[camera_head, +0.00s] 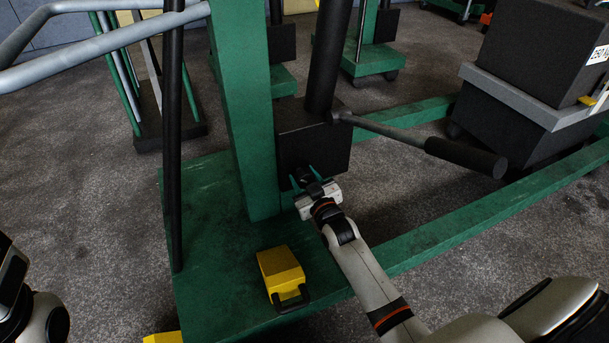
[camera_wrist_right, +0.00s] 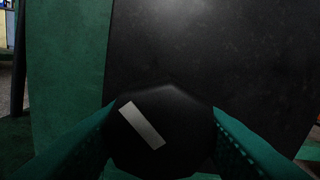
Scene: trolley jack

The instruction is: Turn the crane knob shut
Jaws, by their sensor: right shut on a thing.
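The crane knob (camera_wrist_right: 165,107) is black and faceted, with a pale grey bar marking that slants down to the right in the right wrist view. It sits on the front of the black pump block (camera_head: 330,152) at the foot of the crane's green post (camera_head: 241,110). My right gripper (camera_head: 308,176) is at the block's lower front, its green fingers on either side of the knob and shut on it. In the head view the knob is mostly hidden by the fingers. My left gripper is not in view; only dark and pale parts of my left arm show at the lower left edge.
A pump handle (camera_head: 465,157) with a black grip sticks out to the right above my right arm. A yellow pedal (camera_head: 281,272) lies on the green base (camera_head: 212,290). A dark box on a grey-edged trolley (camera_head: 520,100) stands at the right.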

